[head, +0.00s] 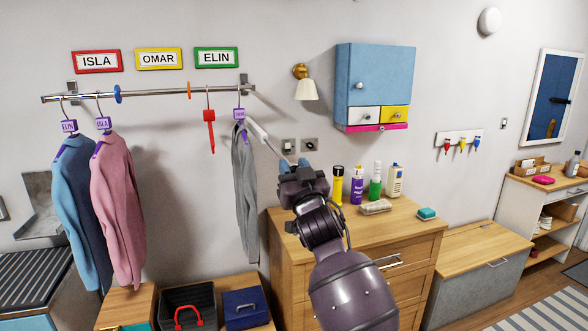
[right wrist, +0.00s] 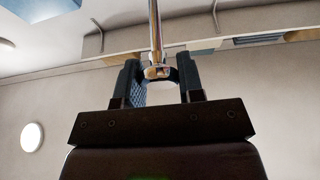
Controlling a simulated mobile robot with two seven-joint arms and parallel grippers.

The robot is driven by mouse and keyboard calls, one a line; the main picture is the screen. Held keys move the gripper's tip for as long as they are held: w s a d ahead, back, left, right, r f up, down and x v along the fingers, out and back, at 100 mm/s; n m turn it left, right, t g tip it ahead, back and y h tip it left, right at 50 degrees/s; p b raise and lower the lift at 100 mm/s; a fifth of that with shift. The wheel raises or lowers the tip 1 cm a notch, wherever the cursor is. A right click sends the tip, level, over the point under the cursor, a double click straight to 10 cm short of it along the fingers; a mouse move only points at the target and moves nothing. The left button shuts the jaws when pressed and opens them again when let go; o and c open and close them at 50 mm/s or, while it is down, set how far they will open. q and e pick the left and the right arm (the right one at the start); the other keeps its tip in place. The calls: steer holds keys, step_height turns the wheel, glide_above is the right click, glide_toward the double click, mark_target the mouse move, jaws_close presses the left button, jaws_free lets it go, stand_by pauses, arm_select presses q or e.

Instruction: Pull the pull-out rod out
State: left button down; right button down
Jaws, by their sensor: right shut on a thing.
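The pull-out rod (head: 270,143) shows as a thin bar coming out of a white sleeve (head: 257,130) near the right end of the clothes rail. It slants down towards my right gripper (head: 292,165). In the right wrist view the rod (right wrist: 155,30) is shiny metal and ends in a knob (right wrist: 157,72) between the two fingers of my right gripper (right wrist: 156,80). The fingers are shut on this end. My arm hides the grip in the head view. My left gripper is not in view.
The chrome rail (head: 150,95) carries a blue sweater (head: 82,205), a pink sweater (head: 118,200) and a grey garment (head: 244,190) close to the rod. Several bottles stand on the wooden dresser (head: 295,222) below. A blue wall cabinet (head: 385,75) is at the upper right.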

stand_by(0.4)
steer(key=c, duration=0.8)
jaws_free()
steer(key=shift+o, duration=0.2)
steer(key=shift+s, duration=0.15)
steer(key=b+v, duration=0.1)
steer(key=v, duration=0.9)
steer(key=shift+s, duration=0.3)
steer(key=shift+d+f+n, duration=0.1)
steer(key=shift+n, duration=0.3)
